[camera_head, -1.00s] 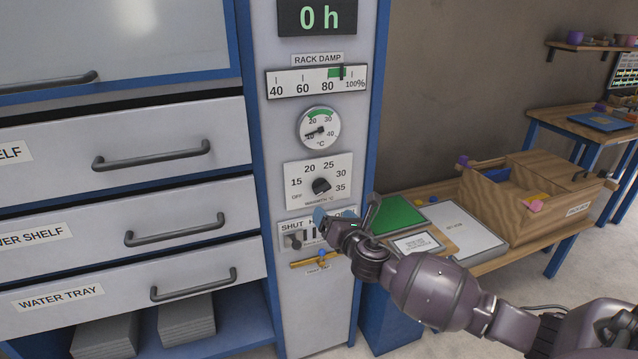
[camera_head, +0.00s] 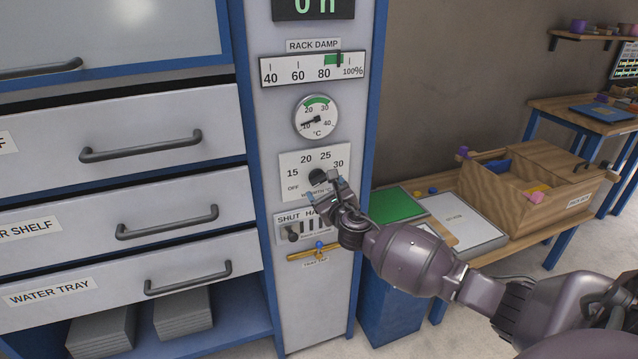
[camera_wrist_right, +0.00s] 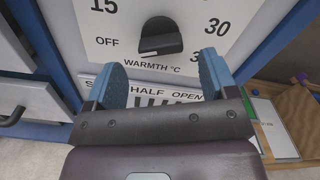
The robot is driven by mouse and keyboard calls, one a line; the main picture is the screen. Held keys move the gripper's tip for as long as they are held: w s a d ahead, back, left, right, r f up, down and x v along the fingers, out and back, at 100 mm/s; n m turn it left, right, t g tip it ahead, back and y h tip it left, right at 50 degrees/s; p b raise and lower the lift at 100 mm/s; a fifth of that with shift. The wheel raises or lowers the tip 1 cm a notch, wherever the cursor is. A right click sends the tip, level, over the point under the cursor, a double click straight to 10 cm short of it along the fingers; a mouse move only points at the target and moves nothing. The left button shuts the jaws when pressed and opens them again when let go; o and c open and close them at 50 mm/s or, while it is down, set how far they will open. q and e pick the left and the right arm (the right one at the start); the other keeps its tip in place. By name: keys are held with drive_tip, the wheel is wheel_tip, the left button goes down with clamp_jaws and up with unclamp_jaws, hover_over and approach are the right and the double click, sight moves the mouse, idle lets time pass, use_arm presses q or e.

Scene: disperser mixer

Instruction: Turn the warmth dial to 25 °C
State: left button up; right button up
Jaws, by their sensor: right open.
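The warmth dial is a black knob (camera_head: 317,177) on a white plate (camera_head: 288,162) marked OFF, 15, 20, 25, 30 and more. In the right wrist view the knob (camera_wrist_right: 161,36) shows a pale mark on its lower left edge, on the OFF side. My right gripper (camera_head: 325,190) is open and empty, just below the knob. In the right wrist view its blue fingertips (camera_wrist_right: 162,68) stand apart to the lower left and lower right of the knob, not around it. The arm hides the plate's lower right part in the head view. My left gripper is out of view.
A round thermometer (camera_head: 316,117) sits above the plate, its needle near 10. Below are a SHUT/HALF/OPEN lever panel (camera_head: 289,232) and a brass tap (camera_head: 300,254). Drawers with handles (camera_head: 140,147) are at left. A bench with a wooden box (camera_head: 530,220) is at right.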

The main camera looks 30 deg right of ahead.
sight(321, 182)
drive_tip(key=x, duration=0.3)
drive_tip(key=shift+w+d+f+b, duration=0.1)
drive_tip(key=shift+w+b, duration=0.25)
drive_tip(key=shift+w+d, duration=0.15)
drive_tip(key=shift+w, duration=0.4)
drive_tip(key=shift+c, duration=0.2)
drive_tip(key=c, duration=0.9)
